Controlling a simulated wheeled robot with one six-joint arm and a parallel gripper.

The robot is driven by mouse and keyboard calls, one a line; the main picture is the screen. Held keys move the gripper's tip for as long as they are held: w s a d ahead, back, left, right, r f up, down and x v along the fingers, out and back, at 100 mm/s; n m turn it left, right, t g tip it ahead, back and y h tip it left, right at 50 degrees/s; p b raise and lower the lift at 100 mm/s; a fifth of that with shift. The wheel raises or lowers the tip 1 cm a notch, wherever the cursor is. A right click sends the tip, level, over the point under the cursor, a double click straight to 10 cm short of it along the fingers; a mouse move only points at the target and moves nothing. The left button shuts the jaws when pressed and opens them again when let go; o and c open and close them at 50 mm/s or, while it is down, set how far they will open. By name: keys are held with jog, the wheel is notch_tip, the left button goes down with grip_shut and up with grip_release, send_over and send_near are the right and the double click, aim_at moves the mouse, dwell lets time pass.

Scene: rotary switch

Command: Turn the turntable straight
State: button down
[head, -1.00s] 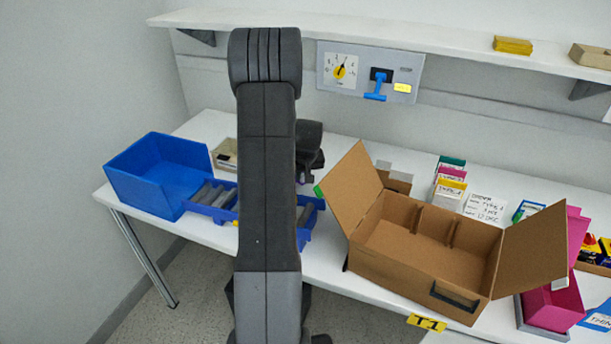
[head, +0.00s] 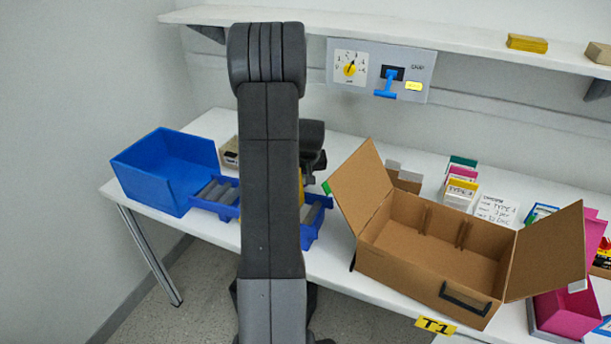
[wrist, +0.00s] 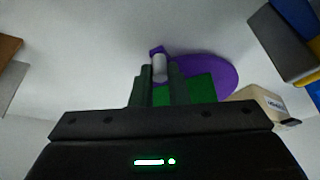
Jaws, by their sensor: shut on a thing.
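The turntable is the purple disc (wrist: 212,68) in the wrist view, lying on the white table with a green patch (wrist: 200,89) on it or beside it. A short pale post (wrist: 159,68) with a purple end (wrist: 156,50) stands at the disc's left edge. My gripper (wrist: 159,75) is shut on this post, one dark finger on each side. My gripper's body hides the near part of the disc. In the head view my arm hides the turntable and the fingers.
A blue bin (head: 165,172) and a blue tray with grey rollers (head: 216,193) lie left of my arm. An open cardboard box (head: 430,245) stands to the right. A wall panel (head: 378,70) with a dial and blue lever hangs behind, under a shelf (head: 440,39).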

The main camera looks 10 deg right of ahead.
jog(key=shift+w+r, duration=0.1)
jog(key=shift+w, duration=0.05)
jog(key=c, duration=1.4)
grip_release()
jog(key=shift+a, duration=0.15)
jog(key=shift+r, duration=0.2)
jog(key=v, duration=1.3)
jog(key=shift+s+b, duration=0.2)
jog(key=shift+b, duration=0.15)
